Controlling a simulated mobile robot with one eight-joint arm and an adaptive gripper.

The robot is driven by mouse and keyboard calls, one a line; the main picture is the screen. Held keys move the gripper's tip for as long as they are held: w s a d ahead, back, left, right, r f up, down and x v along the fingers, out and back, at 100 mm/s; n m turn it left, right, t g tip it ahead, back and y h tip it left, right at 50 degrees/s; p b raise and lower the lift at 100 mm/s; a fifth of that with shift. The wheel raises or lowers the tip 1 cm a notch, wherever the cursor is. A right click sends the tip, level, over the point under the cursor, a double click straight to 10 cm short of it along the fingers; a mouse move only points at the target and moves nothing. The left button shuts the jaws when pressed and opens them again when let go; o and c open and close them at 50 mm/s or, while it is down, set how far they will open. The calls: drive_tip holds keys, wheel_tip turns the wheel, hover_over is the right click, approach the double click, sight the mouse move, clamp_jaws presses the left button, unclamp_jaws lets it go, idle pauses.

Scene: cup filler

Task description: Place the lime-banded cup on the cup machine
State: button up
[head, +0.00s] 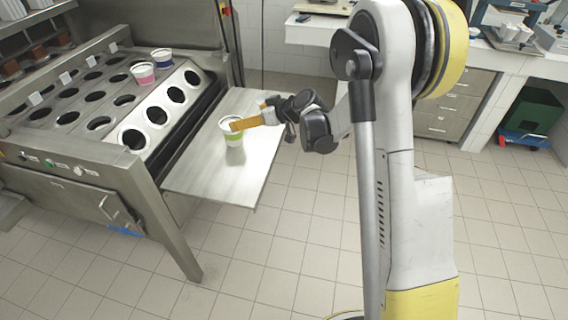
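The lime-banded cup (233,141) is white with a lime-green band. It stands upright on the metal side shelf (215,182) at the right of the cup machine (75,158). My gripper (248,115) reaches in from the right, and one orange finger overlaps the cup's upper right side. A second orange finger shows behind it, further right. I cannot tell whether the fingers touch the cup or whether they are closed on it. The machine's sloped top has rows of round holes, and several in the nearest row on the right are empty.
A counter (310,34) lies behind. The shelf around the lime-banded cup is clear. The tiled floor in front is open.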

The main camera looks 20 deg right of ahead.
drive_tip(key=s+a+r+m+g+h, duration=0.15)
drive_tip(key=s+r, duration=0.35)
drive_tip(key=s, duration=0.5)
drive_tip(key=s+a+r+m+g+h, duration=0.1)
drive_tip(key=s+a+r, duration=0.1)
drive_tip(key=s+r, duration=0.6)
drive_tip(key=s+d+f+m+h, duration=0.1)
drive_tip(key=s+f+h, duration=0.1)
drive_tip(key=s, duration=0.8)
drive_tip(key=s+d+f+m+h, duration=0.1)
drive_tip(key=s+f+m, duration=0.1)
drive_tip(key=s, duration=0.8)
drive_tip(key=shift+s+d+f+g+h, duration=0.15)
drive_tip(key=shift+d+g+h, duration=0.2)
